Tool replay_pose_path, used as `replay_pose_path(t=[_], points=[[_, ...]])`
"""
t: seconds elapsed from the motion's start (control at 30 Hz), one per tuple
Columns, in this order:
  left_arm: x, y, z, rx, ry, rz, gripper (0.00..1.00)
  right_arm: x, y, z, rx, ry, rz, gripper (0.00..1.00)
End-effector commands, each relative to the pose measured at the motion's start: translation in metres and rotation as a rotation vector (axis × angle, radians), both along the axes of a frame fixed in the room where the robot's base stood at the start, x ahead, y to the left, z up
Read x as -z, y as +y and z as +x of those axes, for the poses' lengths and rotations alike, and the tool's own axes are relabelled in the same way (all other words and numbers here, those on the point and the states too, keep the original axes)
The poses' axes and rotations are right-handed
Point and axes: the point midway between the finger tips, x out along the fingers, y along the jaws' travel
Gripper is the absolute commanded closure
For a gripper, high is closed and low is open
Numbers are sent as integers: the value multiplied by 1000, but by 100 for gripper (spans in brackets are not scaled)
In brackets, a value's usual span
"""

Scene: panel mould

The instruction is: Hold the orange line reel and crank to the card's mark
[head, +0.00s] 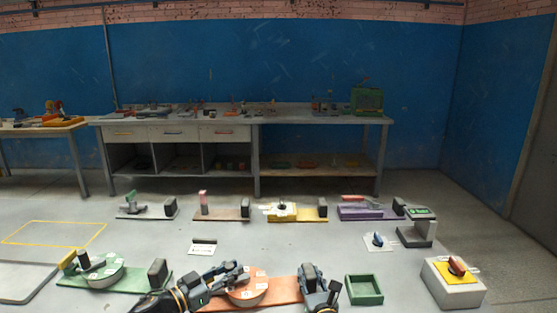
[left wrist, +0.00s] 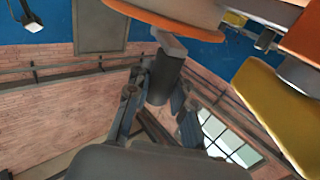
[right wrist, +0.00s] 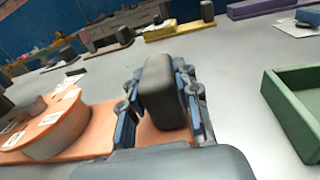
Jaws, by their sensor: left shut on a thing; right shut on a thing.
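The orange line reel (head: 247,290) sits on its orange base (head: 288,289) at the near middle of the table, with white number labels on its top. My left gripper (head: 240,270) is shut on the dark cylindrical crank handle, which shows in the left wrist view (left wrist: 163,82) beside the reel's orange disc (left wrist: 180,20). My right gripper (right wrist: 165,95) is shut on the black block (right wrist: 158,92) at the right end of the orange base. A small white card (head: 201,250) stands behind the reel; its mark is too small to read.
A green reel (head: 98,274) on a green base is at the left. A green open tray (head: 364,290) lies right of my right gripper. A grey box with a red-handled switch (head: 455,275) is further right. Several tools on coloured bases stand behind.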

Motion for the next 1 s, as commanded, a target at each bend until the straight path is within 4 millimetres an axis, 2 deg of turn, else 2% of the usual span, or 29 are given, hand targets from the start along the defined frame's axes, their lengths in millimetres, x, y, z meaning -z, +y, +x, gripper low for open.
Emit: replay_pose_path(t=[0.5,1.0], points=[[1,6,13,239,0,4,100,0,1,0,-2,-1,0,100],[1,8,13,295,4,5,100,0,0,0,0,-1,0,100]])
